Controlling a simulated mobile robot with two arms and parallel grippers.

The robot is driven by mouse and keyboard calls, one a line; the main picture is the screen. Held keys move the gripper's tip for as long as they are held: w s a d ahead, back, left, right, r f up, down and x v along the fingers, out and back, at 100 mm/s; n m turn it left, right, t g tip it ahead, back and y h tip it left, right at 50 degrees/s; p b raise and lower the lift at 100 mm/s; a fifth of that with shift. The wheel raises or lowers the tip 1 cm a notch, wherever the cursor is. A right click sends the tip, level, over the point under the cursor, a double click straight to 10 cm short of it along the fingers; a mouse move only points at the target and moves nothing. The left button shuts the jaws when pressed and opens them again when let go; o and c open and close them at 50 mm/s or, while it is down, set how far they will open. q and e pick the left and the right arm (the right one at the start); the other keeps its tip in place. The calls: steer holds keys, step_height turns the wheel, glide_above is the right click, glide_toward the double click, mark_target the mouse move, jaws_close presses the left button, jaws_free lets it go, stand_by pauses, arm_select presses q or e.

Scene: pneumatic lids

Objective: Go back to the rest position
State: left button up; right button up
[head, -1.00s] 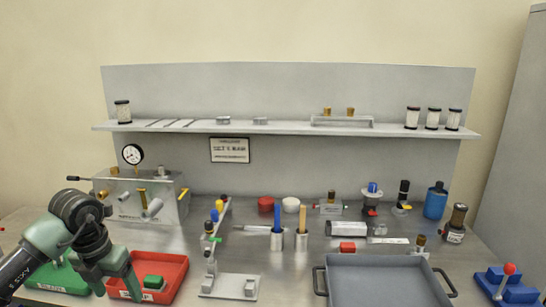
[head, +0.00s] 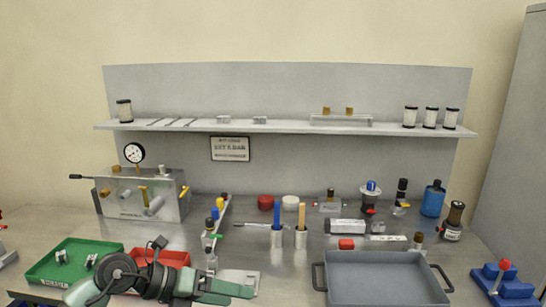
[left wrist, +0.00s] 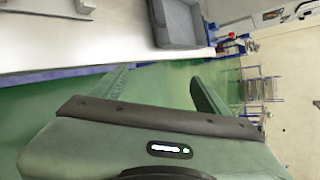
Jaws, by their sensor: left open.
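My left gripper (head: 232,293) is low in the head view, in front of the bench's near edge area, with its fingers pointing right. It is open and empty, and its two green fingers stand apart in the left wrist view (left wrist: 160,88) over green floor. My left arm covers most of the red tray (head: 176,257), so its contents are hidden. The green tray (head: 88,247) beside it is partly covered too and holds small metal parts. My right gripper is not in view.
A grey tray with handles (head: 385,280) stands at the front right, and a blue base with a red-knobbed lever (head: 504,283) is at far right. Small fittings and cups stand along the bench. A shelf (head: 285,126) runs behind.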

arm_select(q)
steer(key=s+d+r+n+t+h, duration=0.2)
steer(key=d+r+n+t+h, duration=0.3)
steer(key=r+n+t+h, duration=0.45)
steer(key=w+a+f+n+t+y, duration=0.2)
steer(key=a+n+t+y, duration=0.5)
steer(key=a+n+y, duration=0.65)
steer(key=s+a+f+n+g+y, duration=0.3)
steer(key=a+f+n+g+y, duration=0.1)
steer(key=f+n+y, duration=0.5)
steer(key=s+d+f+n+g+h, duration=0.1)
steer(key=s+f+n+g, duration=0.2)
steer(key=s+f+g, duration=0.55)
steer(key=s+f+n+g+h, duration=0.15)
steer(key=s+f+g, duration=0.25)
steer(key=s+f, duration=0.95)
steer(key=s+f+g, duration=0.1)
steer(key=s+f, duration=0.2)
steer(key=f, duration=1)
steer(key=s+f+g, duration=0.1)
steer(key=s+f, duration=0.2)
steer(key=f, duration=1)
steer(key=s+a+f, duration=0.2)
steer(key=s+f, duration=1.1)
steer(key=s, duration=0.1)
steer(key=shift+s+a+f+g+y, duration=0.25)
steer(key=shift+g+y, duration=0.05)
steer(key=shift+y, duration=0.05)
